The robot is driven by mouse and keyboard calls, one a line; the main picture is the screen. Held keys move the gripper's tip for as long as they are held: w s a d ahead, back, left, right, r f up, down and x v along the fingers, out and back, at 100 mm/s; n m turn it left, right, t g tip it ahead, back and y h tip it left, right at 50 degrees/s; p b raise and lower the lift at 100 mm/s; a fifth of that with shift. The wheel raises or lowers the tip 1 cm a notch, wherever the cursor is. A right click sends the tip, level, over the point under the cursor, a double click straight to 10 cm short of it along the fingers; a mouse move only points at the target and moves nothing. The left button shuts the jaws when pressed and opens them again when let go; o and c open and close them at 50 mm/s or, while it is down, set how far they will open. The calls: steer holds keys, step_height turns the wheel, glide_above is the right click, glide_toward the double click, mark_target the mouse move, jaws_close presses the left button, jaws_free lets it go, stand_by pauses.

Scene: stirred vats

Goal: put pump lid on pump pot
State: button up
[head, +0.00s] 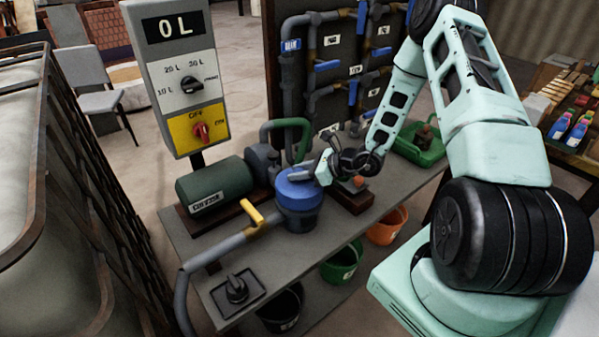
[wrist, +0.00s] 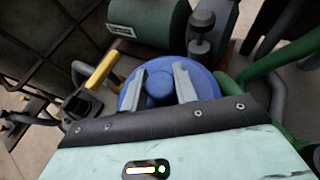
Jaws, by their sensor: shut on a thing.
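The pump lid (head: 296,178) is a round blue disc with a raised knob in its middle. It sits at the top of the blue-grey pump pot (head: 298,217), which stands on the grey bench; I cannot tell whether it is fully seated. My gripper (head: 322,170) reaches in from the right over the lid. In the wrist view, the fingers of my gripper (wrist: 160,85) stand either side of the knob and are shut on it. The blue lid (wrist: 205,82) appears level there, and hides the pot's mouth.
A green pump motor (head: 213,187) stands behind left of the pot. A pipe with a yellow valve handle (head: 262,215) runs to its left. A black knobbed fitting (head: 237,289) sits on the bench (head: 195,243) at front left. Pipes rise behind; buckets stand below.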

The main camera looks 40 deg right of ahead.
steer(key=shift+f+b, duration=0.6)
steer(key=shift+f, duration=0.05)
steer(key=o, duration=0.8)
steer(key=shift+c, duration=0.2)
steer(key=shift+r, duration=0.1)
steer(key=p+v, duration=0.4)
steer(key=v, duration=0.7)
stand_by(0.5)
